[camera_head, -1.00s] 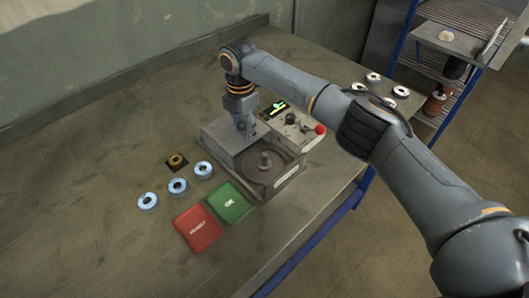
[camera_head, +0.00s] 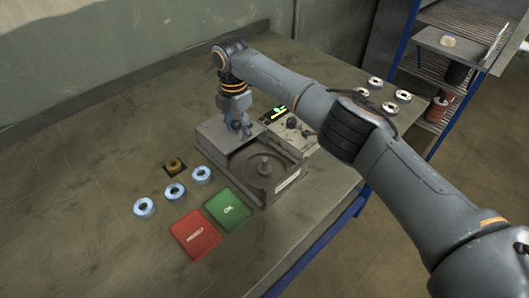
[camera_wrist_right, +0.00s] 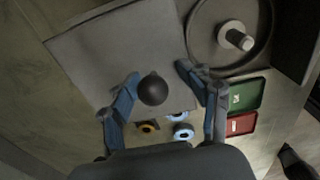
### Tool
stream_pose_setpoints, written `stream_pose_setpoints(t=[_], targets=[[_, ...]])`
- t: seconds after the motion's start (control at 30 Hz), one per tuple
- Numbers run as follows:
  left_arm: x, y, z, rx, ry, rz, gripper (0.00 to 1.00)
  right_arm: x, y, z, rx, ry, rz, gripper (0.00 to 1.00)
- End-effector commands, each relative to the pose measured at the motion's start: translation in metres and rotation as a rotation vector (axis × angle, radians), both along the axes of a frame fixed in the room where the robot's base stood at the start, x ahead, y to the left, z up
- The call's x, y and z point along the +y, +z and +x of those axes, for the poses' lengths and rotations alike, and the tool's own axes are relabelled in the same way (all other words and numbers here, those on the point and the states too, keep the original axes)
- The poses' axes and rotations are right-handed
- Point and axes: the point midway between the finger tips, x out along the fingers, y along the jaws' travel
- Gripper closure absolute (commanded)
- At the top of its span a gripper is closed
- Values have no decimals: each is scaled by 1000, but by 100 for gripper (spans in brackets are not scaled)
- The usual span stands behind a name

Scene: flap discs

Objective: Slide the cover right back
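The cover is a flat grey plate (camera_head: 214,134) on the back left of the grey machine housing (camera_head: 281,187). It is slid off the round recess (camera_head: 253,182), which shows open with its centre spindle (camera_head: 265,167). In the right wrist view the cover (camera_wrist_right: 100,55) carries a round black knob (camera_wrist_right: 153,90). My right gripper (camera_head: 239,131) is low over the cover. In the right wrist view its fingers (camera_wrist_right: 159,72) are apart on either side of the knob, with a gap at least on the right. My left gripper is not in view.
Several blue-white discs (camera_head: 175,191) and a brown disc (camera_head: 175,164) lie left of the machine. Red (camera_head: 196,235) and green (camera_head: 229,209) trays lie in front. A control box (camera_head: 292,133) stands behind right. The left tabletop is clear.

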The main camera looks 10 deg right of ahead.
Motion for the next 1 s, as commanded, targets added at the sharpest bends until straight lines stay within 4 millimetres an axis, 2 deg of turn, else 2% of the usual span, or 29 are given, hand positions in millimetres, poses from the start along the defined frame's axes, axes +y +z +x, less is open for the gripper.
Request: stream_pose_setpoints(t=[0.17, 0.8, 1.0], targets=[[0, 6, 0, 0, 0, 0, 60, -1, 4, -1, 5, -1, -2, 47], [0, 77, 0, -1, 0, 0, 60, 0, 81, 0, 1, -1, -1, 47], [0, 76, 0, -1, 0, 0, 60, 0, 80, 0, 1, 0, -1, 47]])
